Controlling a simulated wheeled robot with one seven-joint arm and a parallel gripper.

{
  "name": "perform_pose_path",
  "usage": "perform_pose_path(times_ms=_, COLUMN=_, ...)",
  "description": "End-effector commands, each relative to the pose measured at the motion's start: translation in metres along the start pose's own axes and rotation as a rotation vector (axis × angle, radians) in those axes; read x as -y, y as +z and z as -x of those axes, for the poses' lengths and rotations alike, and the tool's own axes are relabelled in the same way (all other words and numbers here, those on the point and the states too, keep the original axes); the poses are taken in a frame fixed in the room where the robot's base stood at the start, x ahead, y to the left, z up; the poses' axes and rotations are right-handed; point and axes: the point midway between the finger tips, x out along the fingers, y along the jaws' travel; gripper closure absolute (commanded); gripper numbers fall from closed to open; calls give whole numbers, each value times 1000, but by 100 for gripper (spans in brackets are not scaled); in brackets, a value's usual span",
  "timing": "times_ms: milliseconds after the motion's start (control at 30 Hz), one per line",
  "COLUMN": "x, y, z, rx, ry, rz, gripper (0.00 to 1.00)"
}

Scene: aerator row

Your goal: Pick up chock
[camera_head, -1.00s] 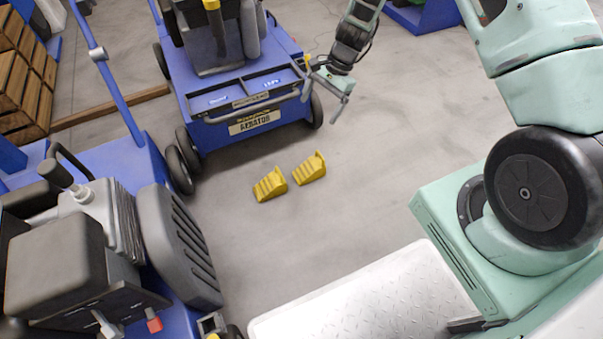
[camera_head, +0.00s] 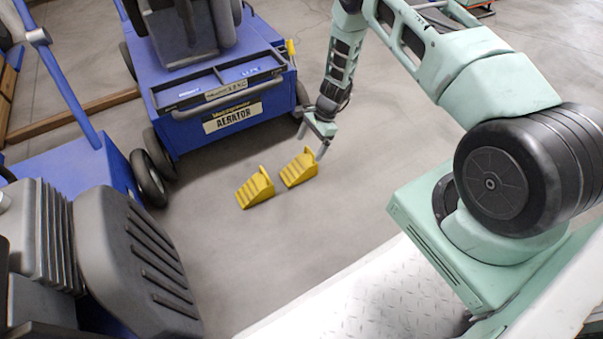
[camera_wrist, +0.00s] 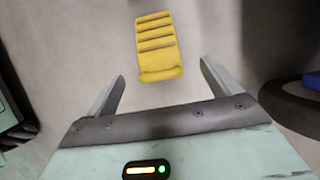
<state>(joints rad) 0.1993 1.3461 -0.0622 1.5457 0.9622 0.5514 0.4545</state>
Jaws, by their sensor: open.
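Two yellow stepped chocks lie side by side on the grey floor in the head view, a left chock (camera_head: 256,188) and a right chock (camera_head: 299,169). My gripper (camera_head: 318,141) is just above and to the right of the right chock in that view. In the wrist view one yellow chock (camera_wrist: 158,46) lies ahead of my gripper (camera_wrist: 160,82), roughly centred between the two spread fingers and beyond their tips. The fingers are apart with nothing between them. The other chock is not seen in the wrist view.
A blue aerator (camera_head: 227,118) with black wheels stands just behind the chocks. Another blue machine with a grey seat (camera_head: 135,265) fills the left. A dark wheel (camera_wrist: 295,108) shows at the right of the wrist view. The floor in front of the chocks is clear.

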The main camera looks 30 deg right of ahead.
Motion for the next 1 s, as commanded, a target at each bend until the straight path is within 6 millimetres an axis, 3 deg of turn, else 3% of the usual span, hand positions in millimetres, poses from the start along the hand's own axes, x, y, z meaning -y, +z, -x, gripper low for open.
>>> perform_pose_path(times_ms=33, x=0, y=-2, z=-12, rx=0, ry=1, rz=1, gripper=11)
perform_pose_path(times_ms=367, x=0, y=0, z=-29, rx=0, ry=0, rz=1, gripper=11)
perform_pose_path(times_ms=700, x=-3, y=-2, z=-71, rx=-1, ry=1, rz=1, gripper=11)
perform_pose_path(times_ms=1000, x=-3, y=-1, z=-74, rx=-1, ry=0, rz=1, gripper=11)
